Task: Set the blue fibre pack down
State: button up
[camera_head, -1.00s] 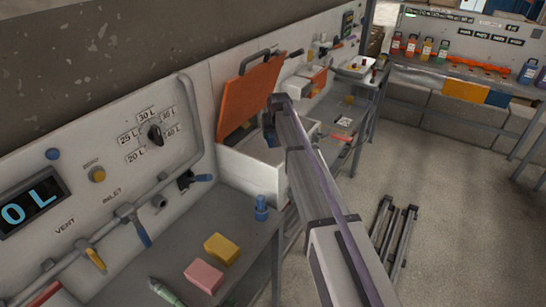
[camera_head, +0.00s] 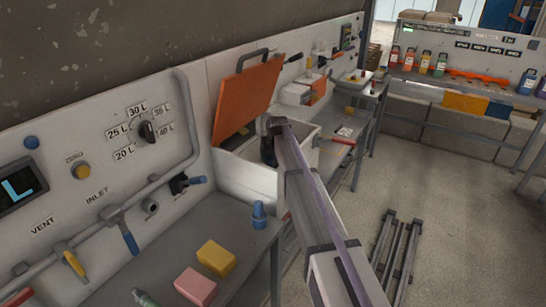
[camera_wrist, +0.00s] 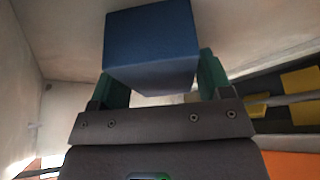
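The blue fibre pack (camera_wrist: 150,42) is a plain blue block in the wrist view, between the two green fingers of my gripper (camera_wrist: 162,72). The fingers sit against its sides, so my gripper is shut on it. Pale walls and a pale floor surround it. In the head view my arm reaches down into a white open-topped box (camera_head: 243,180) with a raised orange lid (camera_head: 243,98). The pack and fingertips are hidden there behind the arm and box wall. I cannot tell whether the pack touches the box floor.
A yellow block (camera_head: 216,258), a pink block (camera_head: 196,287) and a blue bottle-shaped item (camera_head: 259,214) stand on the grey bench (camera_head: 190,235). The wrist view shows yellow pieces (camera_wrist: 300,92) on a dark panel at right. Grey rails (camera_head: 398,250) lie on the floor.

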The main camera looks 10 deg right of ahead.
jog(key=shift+o, duration=1.4)
jog(key=shift+r, duration=0.1)
jog(key=shift+r+p, duration=0.4)
jog(key=shift+p, duration=0.1)
jog(key=p+v, duration=1)
jog(key=v, duration=0.1)
jog(key=shift+s+r, duration=0.15)
jog(key=shift+r, duration=0.05)
